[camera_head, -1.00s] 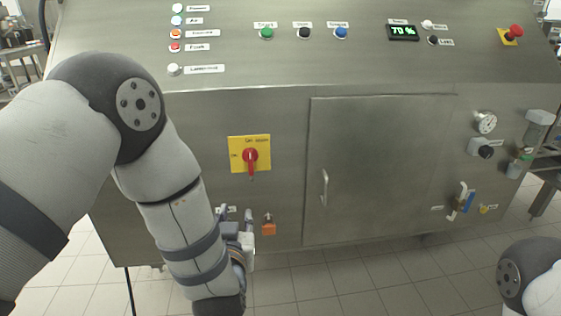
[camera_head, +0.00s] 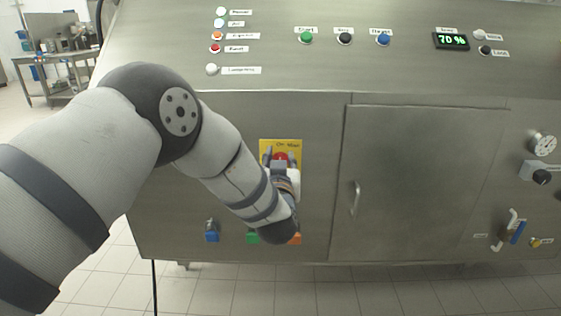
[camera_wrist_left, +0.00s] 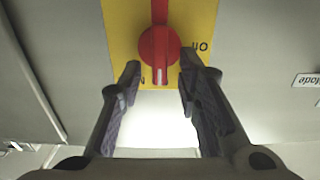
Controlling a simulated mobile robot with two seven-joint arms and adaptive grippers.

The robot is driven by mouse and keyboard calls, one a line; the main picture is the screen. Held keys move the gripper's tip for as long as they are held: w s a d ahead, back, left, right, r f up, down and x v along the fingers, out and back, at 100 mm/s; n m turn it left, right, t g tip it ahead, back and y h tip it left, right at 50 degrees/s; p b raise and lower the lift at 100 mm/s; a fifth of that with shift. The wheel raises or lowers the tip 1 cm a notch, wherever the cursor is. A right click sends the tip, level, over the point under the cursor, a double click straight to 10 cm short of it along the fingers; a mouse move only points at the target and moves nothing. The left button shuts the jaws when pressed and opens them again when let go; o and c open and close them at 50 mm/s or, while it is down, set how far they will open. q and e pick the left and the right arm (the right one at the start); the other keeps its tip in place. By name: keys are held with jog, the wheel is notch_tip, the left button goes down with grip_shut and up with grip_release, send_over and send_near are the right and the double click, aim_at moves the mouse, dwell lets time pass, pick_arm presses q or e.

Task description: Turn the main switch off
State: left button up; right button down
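The main switch, a red rotary knob (camera_head: 281,157) on a yellow plate (camera_head: 297,146), sits on the steel machine front. My left gripper (camera_head: 280,160) is in front of it and covers much of it in the head view. In the left wrist view the red knob (camera_wrist_left: 158,48) shows with its red handle running up the picture and a pale mark on its lower part. The open fingers of my left gripper (camera_wrist_left: 160,66) stand on either side of the knob's lower part. Contact cannot be told. My right gripper is not in view.
Blue (camera_head: 211,236), green (camera_head: 252,238) and orange (camera_head: 295,239) valve handles sit below the switch, partly behind my arm. A closed cabinet door with a handle (camera_head: 356,198) is to the right. Buttons and a 70 % display (camera_head: 451,40) are on the upper panel.

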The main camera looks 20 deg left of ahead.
pick_arm(q)
grip_shut()
jog(key=shift+n, duration=0.3)
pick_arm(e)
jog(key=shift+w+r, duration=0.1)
pick_arm(q)
jog(key=n, duration=0.2)
jog(key=shift+s+a+r+n+p, duration=0.1)
jog(key=shift+a+n+p, duration=0.2)
jog(key=shift+p, duration=0.1)
jog(key=n, duration=0.4)
jog(key=shift+s+a+f+n+p, duration=0.1)
jog(key=shift+a+f+n+p, duration=0.15)
jog(key=shift+a+n+p, duration=0.1)
jog(key=shift+s+a+f+n, duration=0.1)
jog(key=shift+f+n, duration=0.2)
jog(key=shift+n, duration=1.35)
jog(key=shift+w+a+f+n, duration=0.1)
jog(key=shift+f+n, duration=0.15)
jog(key=shift+n, duration=1.4)
jog(key=shift+s+a+f+n, duration=0.1)
jog(key=shift+f+n, duration=0.2)
jog(key=shift+n, duration=1.35)
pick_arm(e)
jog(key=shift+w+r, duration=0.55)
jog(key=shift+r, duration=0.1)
